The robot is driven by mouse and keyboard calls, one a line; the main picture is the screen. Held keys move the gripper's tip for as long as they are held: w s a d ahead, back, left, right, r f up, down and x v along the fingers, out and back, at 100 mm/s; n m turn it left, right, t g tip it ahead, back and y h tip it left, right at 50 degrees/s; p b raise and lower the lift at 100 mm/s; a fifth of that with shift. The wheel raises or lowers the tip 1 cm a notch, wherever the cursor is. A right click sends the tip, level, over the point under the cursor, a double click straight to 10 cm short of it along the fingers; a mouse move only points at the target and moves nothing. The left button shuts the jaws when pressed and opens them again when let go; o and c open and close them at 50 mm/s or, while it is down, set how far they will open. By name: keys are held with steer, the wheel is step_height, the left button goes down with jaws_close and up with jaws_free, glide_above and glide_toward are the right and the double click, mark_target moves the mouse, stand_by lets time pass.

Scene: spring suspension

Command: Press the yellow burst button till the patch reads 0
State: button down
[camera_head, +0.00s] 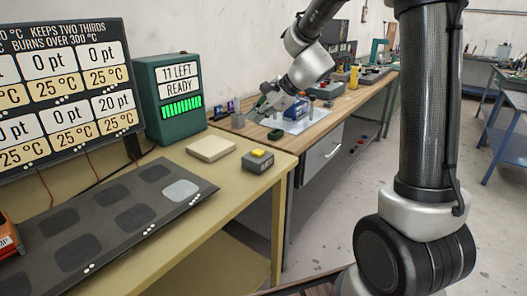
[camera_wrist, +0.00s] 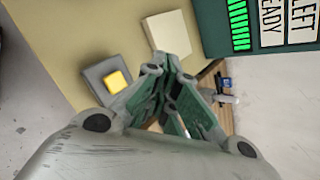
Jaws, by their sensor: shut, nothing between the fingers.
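The yellow burst button (camera_head: 258,153) sits on a small dark grey box (camera_head: 257,165) near the right end of the yellow table. In the wrist view the button (camera_wrist: 115,82) shows on its grey box, to the left of my fingers. My gripper (camera_head: 287,108) is shut and empty, in the air beyond the button box; in the wrist view its fingers (camera_wrist: 168,45) meet near the pale block. A dark mat holds several dark patches and one light grey patch (camera_head: 181,190). The board (camera_head: 65,85) shows point and temperature readings, one of them 20 pt at 25 °C.
A green box (camera_head: 170,98) reads "11 LEFT READY" above green bars. A pale flat block (camera_head: 210,148) lies between it and the button box. A wooden bench (camera_head: 345,105) with tools stands behind. An orange object (camera_head: 8,238) is at the left edge.

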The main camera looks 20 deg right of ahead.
mark_target(257, 153)
steer(key=shift+a+f, duration=0.1)
steer(key=shift+f, duration=4.3)
steer(key=shift+f, duration=0.15)
steer(key=shift+f, duration=0.3)
steer(key=shift+f, duration=0.5)
steer(key=shift+r, duration=0.95)
steer(key=shift+r, duration=2.5)
